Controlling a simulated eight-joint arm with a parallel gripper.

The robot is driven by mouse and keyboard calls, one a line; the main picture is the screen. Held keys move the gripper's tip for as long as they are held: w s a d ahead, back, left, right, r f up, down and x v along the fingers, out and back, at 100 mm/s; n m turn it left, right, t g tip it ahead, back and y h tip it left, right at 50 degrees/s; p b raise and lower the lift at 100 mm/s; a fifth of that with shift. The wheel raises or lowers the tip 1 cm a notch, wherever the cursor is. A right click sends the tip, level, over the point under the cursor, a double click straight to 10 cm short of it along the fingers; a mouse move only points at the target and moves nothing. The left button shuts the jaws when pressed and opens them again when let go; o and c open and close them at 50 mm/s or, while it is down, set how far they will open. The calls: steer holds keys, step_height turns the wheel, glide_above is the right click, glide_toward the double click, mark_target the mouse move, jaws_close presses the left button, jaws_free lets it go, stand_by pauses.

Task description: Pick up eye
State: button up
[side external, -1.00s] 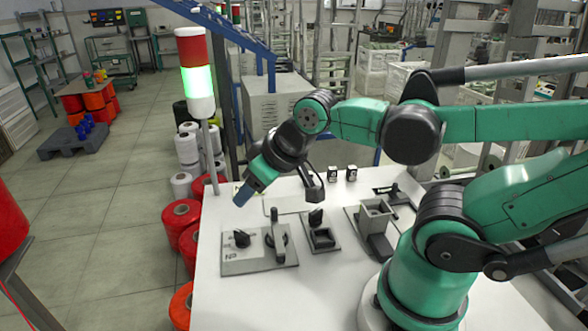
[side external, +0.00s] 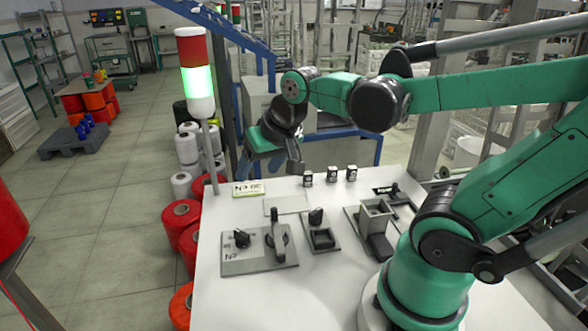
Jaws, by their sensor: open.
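I cannot tell for certain which thing is the eye. Three small black-and-white blocks stand in a row at the back of the white table: a left block (side external: 308,179), a middle block (side external: 332,174) and a right block (side external: 351,173).
A flat labelled plate (side external: 248,188) lies at the table's back left. A grey panel with a knob and lever (side external: 259,252), a small black socket fixture (side external: 320,236) and a grey post fixture (side external: 376,222) stand nearer. A signal light (side external: 195,75) rises at the left edge.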

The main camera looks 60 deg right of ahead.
steer(key=w+d+m+g, duration=0.2)
steer(key=d+m, duration=0.5)
steer(key=d, duration=0.1)
steer(key=m+g+y, duration=0.1)
steer(key=m+g, duration=0.3)
steer(key=m, duration=1.2)
glide_above(333, 168)
step_height(333, 168, down, 8)
steer(key=shift+f, duration=3)
jaws_close()
